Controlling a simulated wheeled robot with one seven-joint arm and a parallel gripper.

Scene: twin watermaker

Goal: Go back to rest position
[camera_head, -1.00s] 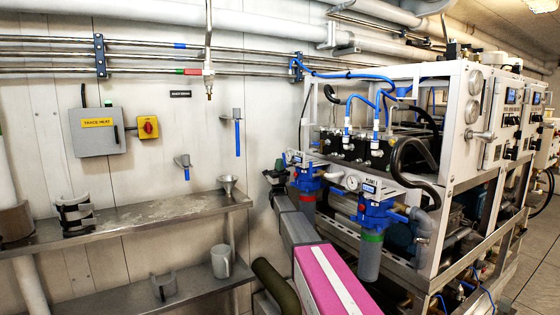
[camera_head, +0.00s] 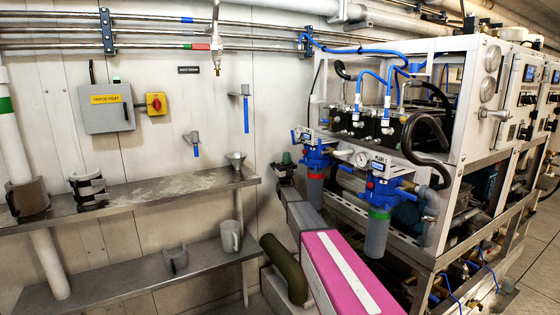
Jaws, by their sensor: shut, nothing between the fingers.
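The view holds the watermaker plant (camera_head: 462,112) on the right, with two blue filter housings in front. The nearer filter housing (camera_head: 380,195) has a green ring and a grey bowl. The farther filter housing (camera_head: 315,160) has a red ring.
A metal upper shelf (camera_head: 150,192) and a lower shelf (camera_head: 110,284) run along the left wall. A grey mug (camera_head: 231,236) and a clamp-like holder (camera_head: 176,259) stand on the lower one. A pink box-like beam with a white stripe (camera_head: 325,272) and an olive pipe (camera_head: 285,268) fill the lower middle.

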